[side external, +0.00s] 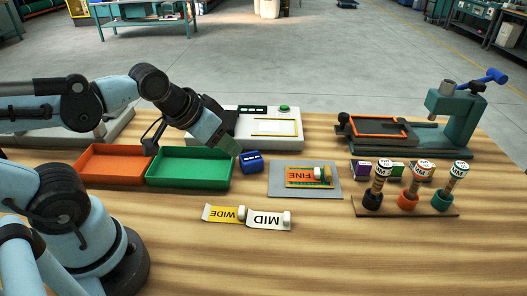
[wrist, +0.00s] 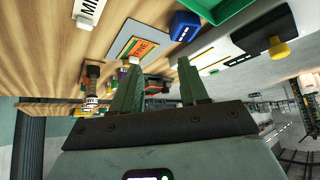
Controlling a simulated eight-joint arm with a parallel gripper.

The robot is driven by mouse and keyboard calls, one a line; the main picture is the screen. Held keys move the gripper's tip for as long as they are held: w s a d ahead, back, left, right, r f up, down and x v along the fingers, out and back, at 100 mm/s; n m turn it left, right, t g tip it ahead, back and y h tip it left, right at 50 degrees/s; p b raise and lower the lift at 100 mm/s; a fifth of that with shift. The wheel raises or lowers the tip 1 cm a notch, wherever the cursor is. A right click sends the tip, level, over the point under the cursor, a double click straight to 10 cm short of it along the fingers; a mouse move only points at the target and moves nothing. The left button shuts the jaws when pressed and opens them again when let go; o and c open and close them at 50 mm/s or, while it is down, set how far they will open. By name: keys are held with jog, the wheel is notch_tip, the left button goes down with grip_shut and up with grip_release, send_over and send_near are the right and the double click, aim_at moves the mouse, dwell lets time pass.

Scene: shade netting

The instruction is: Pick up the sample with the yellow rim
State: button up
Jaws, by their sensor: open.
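A card marked FINE (side external: 308,177) has an orange face and a thin yellow-green edge. It lies on a grey plate (side external: 277,188), with a small white-ended piece at its right end. The card also shows in the wrist view (wrist: 142,48). A yellow outline (side external: 275,127) marks the white panel of a device at the back; I cannot tell if it is a separate sample. My gripper (wrist: 158,82) is open, with nothing between its fingers. In the side view it hangs by the green tray's back right corner, left of and apart from the card.
The green tray (side external: 150,182) and orange tray (side external: 82,178) stand at left. A blue block (side external: 251,168) sits between tray and plate. WIDE (side external: 222,214) and MID (side external: 265,222) strips lie in front. A rack of stamps (side external: 438,211) and a green press (side external: 455,133) stand at right.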

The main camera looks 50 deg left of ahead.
jog(key=shift+o, duration=0.3)
jog(key=shift+w, duration=0.1)
dwell(0.3)
jog(key=w+d+m+g+y, duration=0.25)
jog(key=w+m, duration=0.35)
jog(key=m, duration=0.3)
jog(key=m+t+y, duration=0.5)
jog(key=m+y, duration=0.2)
jog(key=m, duration=1.1)
send_near(329, 176)
jog(key=x, duration=0.4)
jog(key=shift+w+d+f, duration=0.1)
jog(key=shift+d+f, duration=0.15)
jog(key=shift+r+x, duration=0.2)
jog(key=shift+x, duration=2.45)
jog(key=shift+a, duration=0.2)
